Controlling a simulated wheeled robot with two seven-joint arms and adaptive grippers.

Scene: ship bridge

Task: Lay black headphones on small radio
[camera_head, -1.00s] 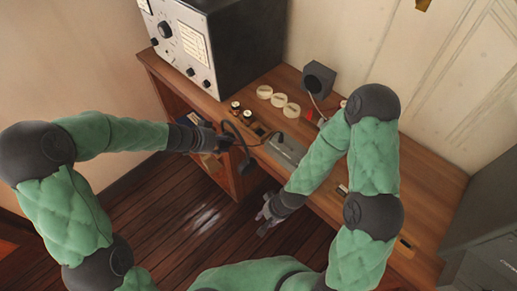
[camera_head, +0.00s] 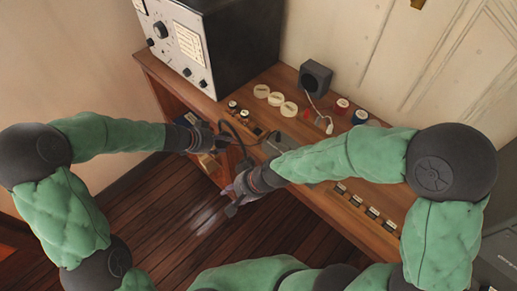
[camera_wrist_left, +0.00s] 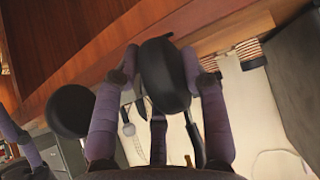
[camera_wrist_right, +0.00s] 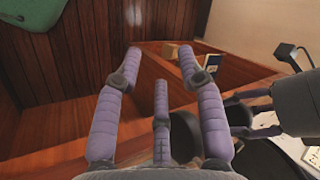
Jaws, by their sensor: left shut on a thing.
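The black headphones (camera_wrist_left: 165,75) are in my left gripper (camera_head: 224,142), which is shut on one ear cup. In the left wrist view that cup sits between the fingers, and the other round black cup (camera_wrist_left: 70,110) hangs to the left. The headphones are at the desk's front edge, partly hidden by the hand. My right gripper (camera_head: 236,196) is open and empty, in front of the desk and close below my left gripper. In the right wrist view its fingers (camera_wrist_right: 160,65) are spread. I cannot tell surely which thing is the small radio.
A large boxy set with a grey dial face (camera_head: 180,42) stands at the desk's back left. A small dark box (camera_head: 315,76) with a white cable stands near the wall. Round pale dials (camera_head: 275,98), knobs and switches (camera_head: 372,212) line the wooden desk (camera_head: 330,205).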

